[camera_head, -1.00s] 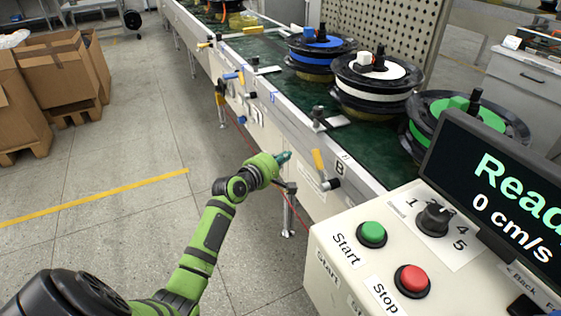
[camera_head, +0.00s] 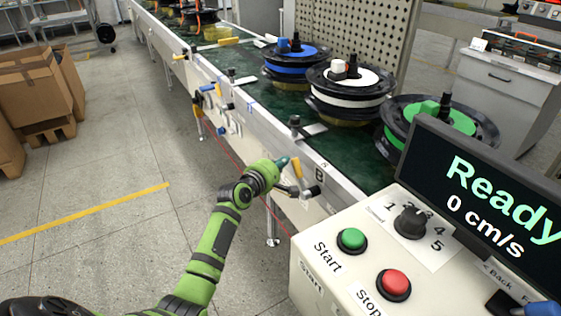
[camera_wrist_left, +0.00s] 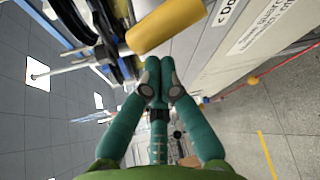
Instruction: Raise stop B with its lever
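The yellow lever (camera_head: 298,168) stands upright on the conveyor's side, next to the letter B label (camera_head: 320,174). It has a dark pivot (camera_head: 313,191) at its foot. My left gripper (camera_head: 286,162) is just left of the lever, close to its upper part. In the left wrist view the teal fingertips (camera_wrist_left: 158,68) are together with nothing visible between them. The yellow handle (camera_wrist_left: 166,25) lies just beyond them, and I cannot tell whether they touch. A dark post and pale plate (camera_head: 312,129) sit at the belt edge above the lever. My right gripper is not identifiable.
Reels with blue (camera_head: 297,56), white (camera_head: 347,80) and green (camera_head: 440,120) tops stand on the green belt. The control box (camera_head: 330,240) with a green button (camera_head: 352,240), a red button (camera_head: 394,284) and a "Ready" screen (camera_head: 490,200) is at front right.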

